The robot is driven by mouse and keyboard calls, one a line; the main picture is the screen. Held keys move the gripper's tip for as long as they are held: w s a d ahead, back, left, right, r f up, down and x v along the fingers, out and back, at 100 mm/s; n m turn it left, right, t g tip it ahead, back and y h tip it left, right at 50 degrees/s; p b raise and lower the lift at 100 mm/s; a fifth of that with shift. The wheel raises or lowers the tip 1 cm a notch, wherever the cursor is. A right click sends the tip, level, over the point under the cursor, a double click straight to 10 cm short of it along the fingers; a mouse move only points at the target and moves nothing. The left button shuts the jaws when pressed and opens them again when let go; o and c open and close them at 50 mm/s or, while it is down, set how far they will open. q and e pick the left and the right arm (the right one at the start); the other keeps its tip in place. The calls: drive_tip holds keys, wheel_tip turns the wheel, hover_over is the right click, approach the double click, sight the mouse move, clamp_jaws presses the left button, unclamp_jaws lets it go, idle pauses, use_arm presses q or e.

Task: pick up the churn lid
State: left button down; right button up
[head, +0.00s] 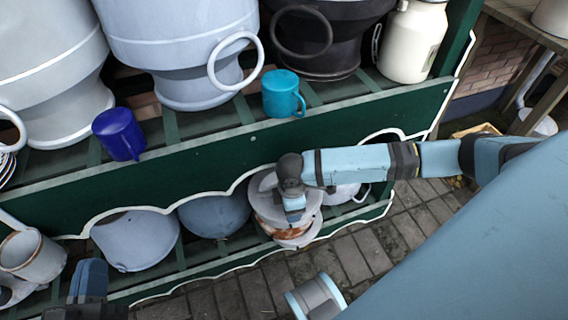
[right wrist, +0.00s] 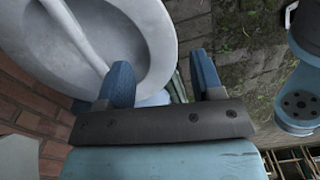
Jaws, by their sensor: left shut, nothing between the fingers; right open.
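I cannot tell for sure which thing is the churn lid. In the right wrist view, a large pale grey round dish-like piece (right wrist: 145,35) with a raised rim and a bar across it fills the upper left. My right gripper (right wrist: 162,75) is open. Its left finger overlaps the piece's rim in the picture and its right finger is over paving; contact is unclear. In the head view, my right wrist is in front of a rusty pale round vessel (head: 265,205) on the lower shelf, partly hiding it. My left gripper (head: 90,275) is shut and empty at the lower left.
A dark green shelf (head: 210,155) with a scalloped edge holds large grey churns (head: 185,45), a blue mug (head: 118,134) and a teal mug (head: 282,93). Grey-blue rounded vessels (head: 135,240) stand on its lower level. Brick paving (head: 355,260) lies in front.

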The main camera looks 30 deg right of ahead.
wheel_tip(320, 180, down, 7)
drive_tip(key=b, duration=0.3)
drive_tip(key=shift+b, duration=0.4)
use_arm(q)
wheel_tip(320, 180, down, 6)
drive_tip(key=g, duration=0.2)
drive_tip(key=shift+w+d+m+g, duration=0.15)
drive_tip(key=shift+d+m+g, duration=0.05)
drive_tip(key=shift+m+g, duration=0.1)
use_arm(e)
drive_tip(key=shift+r, duration=0.1)
clamp_jaws()
